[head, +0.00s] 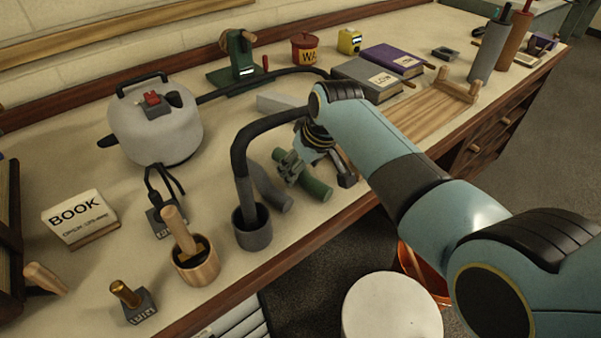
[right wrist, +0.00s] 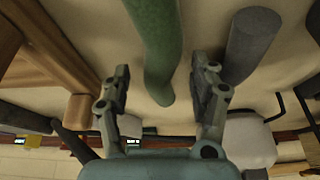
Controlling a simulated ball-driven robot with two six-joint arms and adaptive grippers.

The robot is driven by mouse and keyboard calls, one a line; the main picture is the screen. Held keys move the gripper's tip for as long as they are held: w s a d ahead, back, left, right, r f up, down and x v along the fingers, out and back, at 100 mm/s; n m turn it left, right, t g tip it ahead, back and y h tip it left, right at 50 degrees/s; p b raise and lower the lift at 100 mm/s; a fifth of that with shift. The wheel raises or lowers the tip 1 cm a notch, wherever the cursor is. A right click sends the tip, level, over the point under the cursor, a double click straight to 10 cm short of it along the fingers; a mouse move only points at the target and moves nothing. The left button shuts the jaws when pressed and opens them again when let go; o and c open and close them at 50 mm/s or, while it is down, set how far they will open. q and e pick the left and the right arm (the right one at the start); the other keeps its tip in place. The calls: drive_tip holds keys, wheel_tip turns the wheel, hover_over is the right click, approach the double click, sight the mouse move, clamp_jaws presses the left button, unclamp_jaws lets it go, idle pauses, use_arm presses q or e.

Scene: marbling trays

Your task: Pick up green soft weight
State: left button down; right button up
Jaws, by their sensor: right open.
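The green soft weight (head: 316,188) is a dull green, slightly bent cylinder lying on the bench near its front edge. My right gripper (head: 317,178) is directly over it, pointing down, and partly hides it. In the right wrist view the green weight (right wrist: 158,45) comes in from the top and its rounded end lies between the open fingers (right wrist: 160,82). There is a gap on both sides, so the fingers are not clamped on it. Its far end is cut off by the frame. My left gripper is not in view.
A grey cylinder (head: 268,186) lies just left of the green weight, close to one finger in the right wrist view (right wrist: 252,45). A dark cup (head: 252,229) with a bent pipe and a wooden mortar (head: 196,262) stand further left. A wooden rack (head: 432,112) is to the right.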

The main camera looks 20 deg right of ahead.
clamp_jaws()
idle(0.3)
drive_tip(key=shift+r, duration=0.1)
